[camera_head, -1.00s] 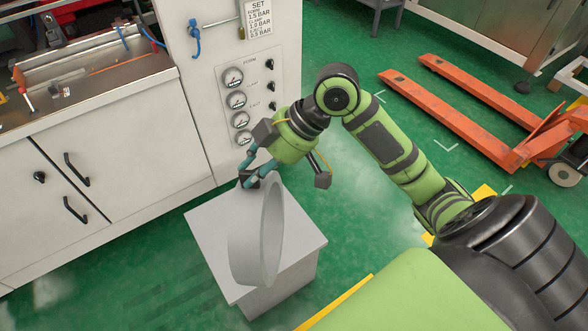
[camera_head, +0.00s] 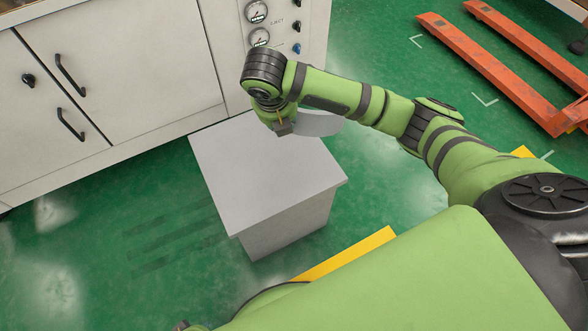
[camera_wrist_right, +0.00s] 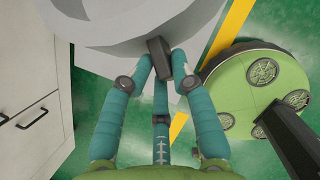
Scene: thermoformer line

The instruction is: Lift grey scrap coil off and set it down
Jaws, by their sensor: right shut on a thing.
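The grey scrap coil (camera_head: 318,124) is a wide, smooth grey ring. In the head view only a curved piece shows, below my right forearm and past the back right edge of the grey block (camera_head: 262,178); the rest is hidden. The block's top looks bare. In the right wrist view the coil (camera_wrist_right: 130,28) fills the top middle. The coil's height and any contact with the block are unclear. My left gripper is out of view.
A white machine cabinet (camera_head: 125,75) with black handles and gauges stands behind and left of the block. An orange pallet jack (camera_head: 500,60) is at the upper right. Green floor (camera_head: 130,240) is open left of the block. A yellow floor line (camera_head: 345,255) runs in front.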

